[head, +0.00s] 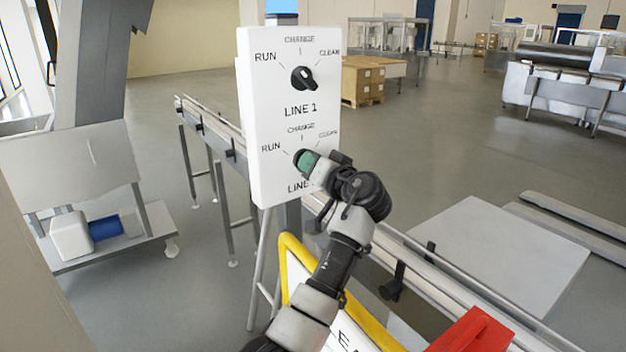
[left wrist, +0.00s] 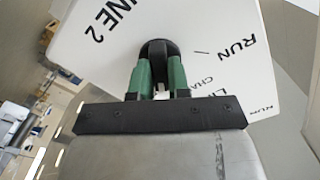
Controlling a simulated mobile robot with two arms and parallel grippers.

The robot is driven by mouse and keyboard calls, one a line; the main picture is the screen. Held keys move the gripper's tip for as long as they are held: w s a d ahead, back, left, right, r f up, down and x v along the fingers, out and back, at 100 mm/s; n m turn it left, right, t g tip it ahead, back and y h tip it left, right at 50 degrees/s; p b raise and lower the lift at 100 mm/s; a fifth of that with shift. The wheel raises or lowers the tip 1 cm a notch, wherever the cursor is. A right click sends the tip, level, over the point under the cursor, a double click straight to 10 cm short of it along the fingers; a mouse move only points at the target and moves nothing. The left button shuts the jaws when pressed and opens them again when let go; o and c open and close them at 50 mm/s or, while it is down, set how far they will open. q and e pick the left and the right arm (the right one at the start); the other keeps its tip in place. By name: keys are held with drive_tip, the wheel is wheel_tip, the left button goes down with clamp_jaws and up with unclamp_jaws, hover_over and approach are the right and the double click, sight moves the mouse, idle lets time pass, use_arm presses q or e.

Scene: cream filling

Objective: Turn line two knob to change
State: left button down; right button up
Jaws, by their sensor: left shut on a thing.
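A white panel (head: 256,120) carries two black knobs, each with RUN, CHANGE and CLEAN printed around it. The upper, line 1 knob (head: 303,79) is free, and its pale mark is toward the CLEAN side. My left gripper (head: 307,162) is at the lower, line 2 knob and mostly covers it in the head view. In the left wrist view, the green fingers of my left gripper (left wrist: 161,74) are shut on the line 2 knob (left wrist: 158,48), one on each side. Which label this knob points to is hard to tell. My right gripper is not in view.
A conveyor rail (head: 225,130) runs behind the panel. A yellow-edged sign (head: 292,248) stands below it, close to my left arm. A red object (head: 474,332) is at the bottom right. A low cart (head: 150,238) stands at left. Boxes (head: 362,80) are farther back.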

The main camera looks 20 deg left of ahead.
use_arm(q)
drive_tip(key=shift+f+n+b, duration=0.2)
drive_tip(key=shift+n+b, duration=3.3)
drive_tip(key=shift+b, duration=1.3)
drive_tip(key=shift+a, duration=0.1)
drive_tip(key=c, duration=1.1)
unclamp_jaws()
drive_tip(key=shift+r, duration=0.1)
